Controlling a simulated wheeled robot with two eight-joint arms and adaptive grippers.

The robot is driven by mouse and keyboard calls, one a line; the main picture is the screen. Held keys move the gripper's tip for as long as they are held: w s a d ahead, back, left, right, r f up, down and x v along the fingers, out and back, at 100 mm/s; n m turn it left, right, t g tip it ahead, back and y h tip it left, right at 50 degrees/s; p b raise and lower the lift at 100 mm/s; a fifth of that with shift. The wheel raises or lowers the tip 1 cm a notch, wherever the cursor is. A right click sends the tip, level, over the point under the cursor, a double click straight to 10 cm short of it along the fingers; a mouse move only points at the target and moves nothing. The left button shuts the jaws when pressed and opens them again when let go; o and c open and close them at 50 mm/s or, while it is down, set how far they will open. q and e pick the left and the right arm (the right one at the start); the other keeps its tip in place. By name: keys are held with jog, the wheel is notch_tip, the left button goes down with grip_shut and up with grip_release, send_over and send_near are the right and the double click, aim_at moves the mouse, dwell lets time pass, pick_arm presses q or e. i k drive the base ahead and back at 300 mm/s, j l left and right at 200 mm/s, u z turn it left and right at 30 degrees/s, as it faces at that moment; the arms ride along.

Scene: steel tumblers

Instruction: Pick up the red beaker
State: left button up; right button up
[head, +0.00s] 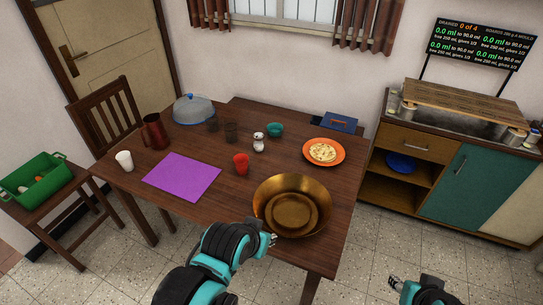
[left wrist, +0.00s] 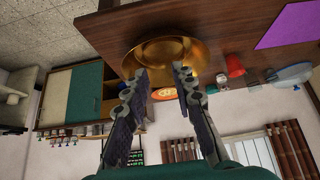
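The red beaker (head: 241,163) stands upright on the wooden table, left of the large brass bowl (head: 262,188). It also shows in the left wrist view (left wrist: 235,66), where the scene is upside down, right of the bowl. My left gripper (head: 268,239) is at the table's front edge, just in front of the bowl and away from the beaker. In the left wrist view its fingers (left wrist: 161,72) are spread apart with nothing between them. My right gripper (head: 395,283) is low at the bottom right, clear of the table, and its finger opening is unclear.
A purple mat (head: 182,177), white cup (head: 124,160), dark red jug (head: 155,131), salt shaker (head: 258,142), teal bowl (head: 275,130) and orange plate (head: 339,158) are on the table. A chair (head: 107,117) stands behind left. Bare tabletop lies between mat and beaker.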

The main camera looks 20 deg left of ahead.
aim_at(241, 161)
jog(key=i+j+z, duration=0.1)
jog(key=j, duration=0.3)
jog(key=i+j+z, duration=0.1)
jog(key=j, duration=0.3)
jog(key=i+j+z, duration=0.15)
jog(key=j, duration=0.25)
jog(key=i+j+z, duration=0.1)
jog(key=j, duration=0.3)
jog(key=i+j+z, duration=0.1)
jog(key=j, duration=0.35)
jog(key=i, duration=0.05)
